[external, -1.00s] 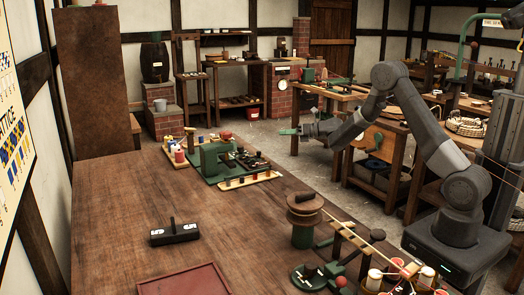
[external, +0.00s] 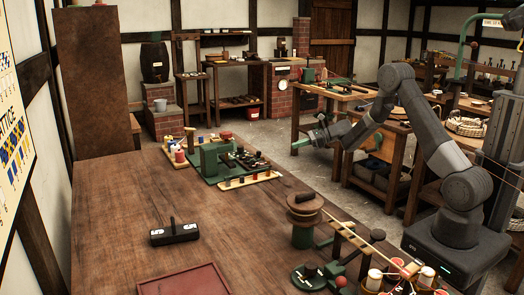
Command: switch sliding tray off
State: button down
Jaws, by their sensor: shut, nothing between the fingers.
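I cannot tell which object is the sliding tray or where its switch is. On the big wooden table, a green machine (external: 214,160) stands at the back edge, with dark metal parts beside it. At the front right is another green device (external: 303,232) with a wooden spool on top, a lever and a red knob. My gripper (external: 300,144) is in the air past the table's far right edge, pointing left. It is shut and empty, and apart from the machines.
A black block with a T-handle (external: 174,233) and a dark red tray (external: 184,281) lie on the wooden table (external: 115,205). White-topped pots (external: 374,281) stand at the front right. Workbenches (external: 335,97) stand behind my arm. The table's middle is mostly clear.

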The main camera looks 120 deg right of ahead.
jog(key=p, duration=0.2)
send_near(253, 159)
jog(key=shift+w+d+r, duration=0.1)
jog(key=shift+w+d, duration=0.05)
jog(key=shift+d, duration=0.65)
jog(key=shift+w+d+p, duration=0.35)
jog(key=shift+w+d, duration=0.05)
jog(key=shift+w, duration=0.35)
jog(key=shift+w+f+b, duration=0.25)
jog(key=shift+w+b, duration=0.2)
jog(key=shift+b, duration=0.3)
jog(key=w+b, duration=0.2)
jog(key=w, duration=0.1)
jog(key=w+b, duration=0.5)
jog(key=shift+w+a+r, duration=0.1)
jog(key=shift+w+r, duration=0.15)
jog(key=shift+w, duration=0.1)
jog(key=shift+w+r, duration=0.15)
jog(key=shift+w, duration=0.2)
